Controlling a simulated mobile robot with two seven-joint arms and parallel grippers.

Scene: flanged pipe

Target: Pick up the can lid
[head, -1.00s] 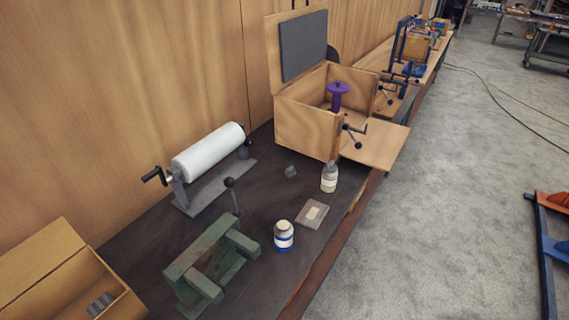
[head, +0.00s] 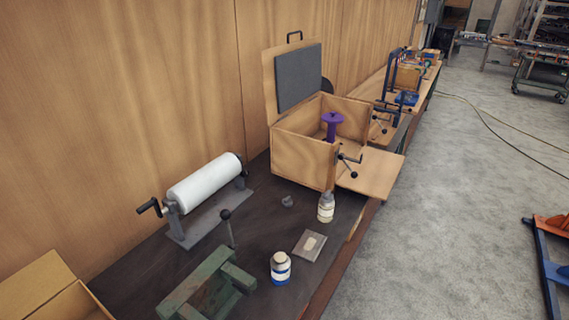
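Two small lidded containers stand upright on the dark bench (head: 140,270). One is a white can with a blue band and a pale lid (head: 280,258), near the front edge. The other is a cream bottle (head: 326,208) with a grey top, beside the wooden box. A small grey piece (head: 287,201) lies on the bench left of the bottle. I cannot tell which lid is the can lid. Neither of my grippers is in view.
An open wooden box (head: 300,158) holds a purple flanged part (head: 331,125). A white roll (head: 205,183) on a crank stand, a green clamp (head: 205,288) and a flat grey packet (head: 309,245) are on the bench. A wooden wall closes the back; floor lies right.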

